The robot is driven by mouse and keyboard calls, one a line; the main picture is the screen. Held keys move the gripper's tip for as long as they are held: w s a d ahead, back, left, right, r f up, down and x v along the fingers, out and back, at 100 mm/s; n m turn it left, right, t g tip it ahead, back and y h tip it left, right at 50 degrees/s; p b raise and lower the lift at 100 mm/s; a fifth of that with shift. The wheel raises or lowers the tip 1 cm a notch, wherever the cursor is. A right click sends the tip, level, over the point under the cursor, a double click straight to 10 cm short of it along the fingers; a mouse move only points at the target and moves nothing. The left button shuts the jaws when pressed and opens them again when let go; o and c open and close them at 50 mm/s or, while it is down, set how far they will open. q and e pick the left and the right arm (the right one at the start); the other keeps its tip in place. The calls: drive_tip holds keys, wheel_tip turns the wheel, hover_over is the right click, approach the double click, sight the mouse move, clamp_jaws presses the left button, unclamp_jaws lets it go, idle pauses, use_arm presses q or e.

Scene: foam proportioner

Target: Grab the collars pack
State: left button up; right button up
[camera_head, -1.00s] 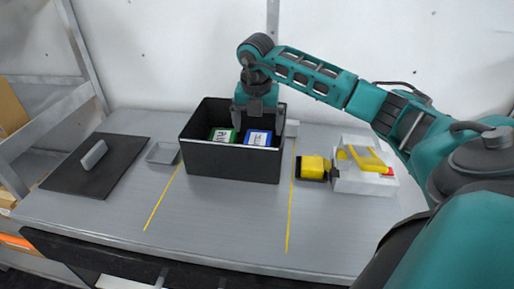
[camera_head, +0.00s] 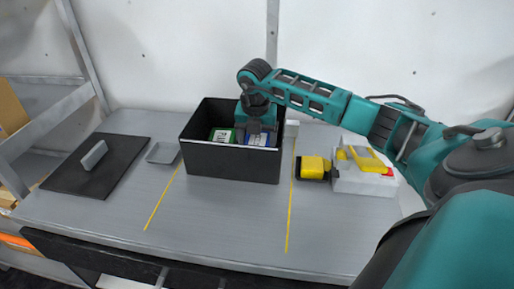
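A black open bin (camera_head: 232,162) stands on the grey bench and holds a green pack (camera_head: 221,135) on the left and a blue pack (camera_head: 260,139) on the right. I cannot read the labels, so I cannot tell which is the collars pack. My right gripper (camera_head: 256,128) points down into the bin over the blue pack and partly covers it. Its fingertips are too small and overlapped to show whether it grips the pack. My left gripper is not in view.
A yellow-and-black tool (camera_head: 313,168) lies beside a white device with a yellow handle (camera_head: 362,171), right of the bin. The front bench area is clear.

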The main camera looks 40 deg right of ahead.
drive_tip(key=c, duration=0.5)
drive_tip(key=shift+r, duration=0.15)
